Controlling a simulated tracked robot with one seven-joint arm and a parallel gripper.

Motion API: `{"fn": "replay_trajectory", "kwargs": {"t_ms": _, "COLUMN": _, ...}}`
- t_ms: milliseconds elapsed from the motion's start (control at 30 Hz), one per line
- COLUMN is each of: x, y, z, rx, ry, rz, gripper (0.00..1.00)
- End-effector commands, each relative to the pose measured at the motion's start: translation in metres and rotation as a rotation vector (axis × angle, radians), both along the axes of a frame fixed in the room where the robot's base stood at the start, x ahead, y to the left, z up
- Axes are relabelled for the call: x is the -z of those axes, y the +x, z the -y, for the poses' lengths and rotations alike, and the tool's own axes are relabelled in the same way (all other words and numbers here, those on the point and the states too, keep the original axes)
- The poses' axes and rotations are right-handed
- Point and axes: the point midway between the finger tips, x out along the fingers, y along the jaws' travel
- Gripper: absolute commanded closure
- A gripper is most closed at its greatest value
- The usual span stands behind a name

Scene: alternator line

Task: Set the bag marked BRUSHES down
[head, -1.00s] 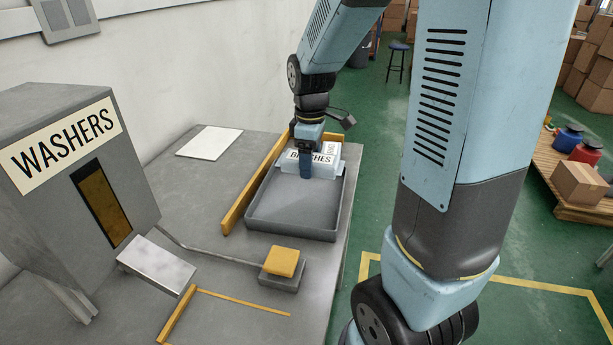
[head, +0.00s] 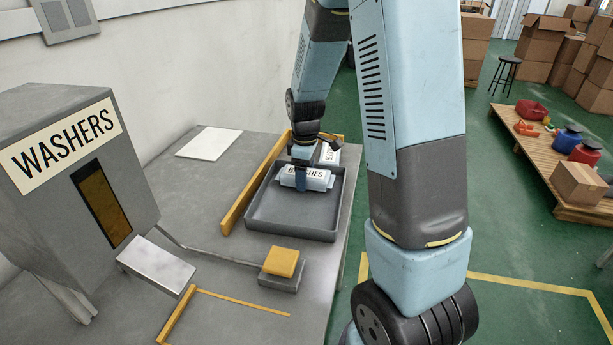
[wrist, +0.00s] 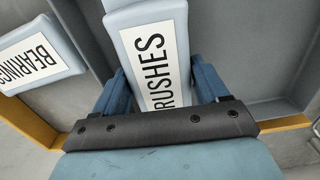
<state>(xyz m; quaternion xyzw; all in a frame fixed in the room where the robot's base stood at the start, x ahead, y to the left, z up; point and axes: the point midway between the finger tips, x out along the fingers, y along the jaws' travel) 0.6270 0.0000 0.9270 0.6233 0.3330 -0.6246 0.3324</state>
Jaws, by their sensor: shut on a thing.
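The bag marked BRUSHES (head: 317,180) is pale blue with a white label. In the head view it is over the back part of a grey tray (head: 292,228) on the bench. My gripper (head: 302,180) is shut on it from above, with a finger on either side, as the wrist view shows for the bag (wrist: 158,60) and my gripper (wrist: 162,88). The finger hides part of the label in the head view. I cannot tell whether the bag's underside touches the tray floor.
The tray's front is empty. A yellow rail (head: 254,188) runs along its left. A WASHERS dispenser (head: 80,170) and yellow pad (head: 282,261) stand nearer.

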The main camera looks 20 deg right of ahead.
Motion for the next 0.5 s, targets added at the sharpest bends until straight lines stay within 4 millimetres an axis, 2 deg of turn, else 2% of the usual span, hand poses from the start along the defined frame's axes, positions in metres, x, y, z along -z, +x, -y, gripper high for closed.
{"fn": "replay_trajectory", "kwargs": {"t_ms": 100, "x": 0.0085, "y": -0.0003, "z": 0.0001, "rx": -0.001, "ry": -0.001, "rz": -0.001, "gripper": 0.70}}
{"fn": "replay_trajectory", "kwargs": {"t_ms": 400, "x": 0.0100, "y": -0.0001, "z": -0.0001, "rx": -0.001, "ry": -0.001, "rz": 0.001, "gripper": 0.70}}
{"fn": "replay_trajectory", "kwargs": {"t_ms": 433, "x": 0.0104, "y": -0.0001, "z": -0.0001, "rx": -0.001, "ry": -0.001, "rz": 0.001, "gripper": 0.26}}
{"fn": "replay_trajectory", "kwargs": {"t_ms": 500, "x": 0.0100, "y": 0.0000, "z": -0.0001, "rx": -0.001, "ry": -0.001, "rz": 0.001, "gripper": 0.19}}
